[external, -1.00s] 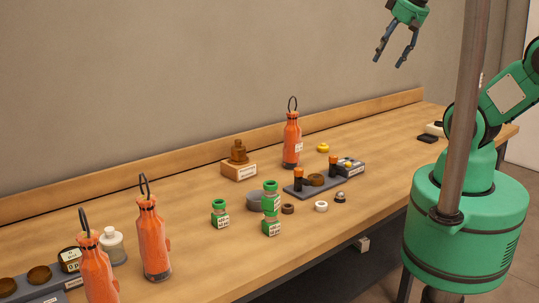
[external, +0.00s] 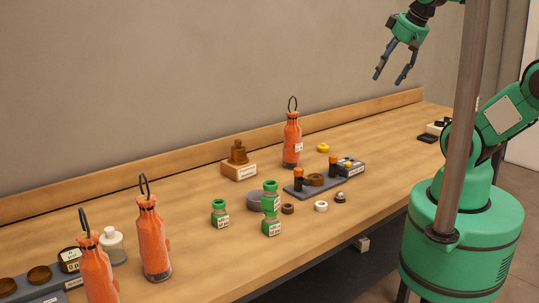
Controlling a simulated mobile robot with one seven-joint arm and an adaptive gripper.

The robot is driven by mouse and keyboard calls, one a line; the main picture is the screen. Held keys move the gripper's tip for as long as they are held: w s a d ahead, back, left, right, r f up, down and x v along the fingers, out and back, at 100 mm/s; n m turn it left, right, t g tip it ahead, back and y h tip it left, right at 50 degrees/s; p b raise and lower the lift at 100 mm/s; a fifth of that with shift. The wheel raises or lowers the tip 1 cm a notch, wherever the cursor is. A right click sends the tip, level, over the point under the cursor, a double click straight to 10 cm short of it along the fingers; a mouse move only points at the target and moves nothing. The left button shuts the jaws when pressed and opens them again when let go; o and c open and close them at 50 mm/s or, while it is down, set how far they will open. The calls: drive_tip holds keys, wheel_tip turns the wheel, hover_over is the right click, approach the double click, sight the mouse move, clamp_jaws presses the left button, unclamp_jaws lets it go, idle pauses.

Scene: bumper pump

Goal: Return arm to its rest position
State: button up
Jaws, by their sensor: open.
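My gripper (external: 391,75) is open and empty. It hangs high above the back right part of the bench, with its two dark fingers pointing down and apart. It touches nothing. My green arm comes in from the upper right, and part of it is out of the frame. A grey pole hides some of my arm and base.
The wooden bench (external: 350,223) holds several orange bottles (external: 292,142), green-capped jars (external: 220,213), a dark rack (external: 316,187), a brown bottle on a wooden block (external: 239,165), a yellow cap (external: 323,148) and small rings (external: 321,206). The air around my gripper is clear.

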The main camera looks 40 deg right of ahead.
wheel_tip(320, 180, down, 5)
drive_tip(key=b, duration=0.4)
drive_tip(key=shift+f, duration=0.1)
idle(1.1)
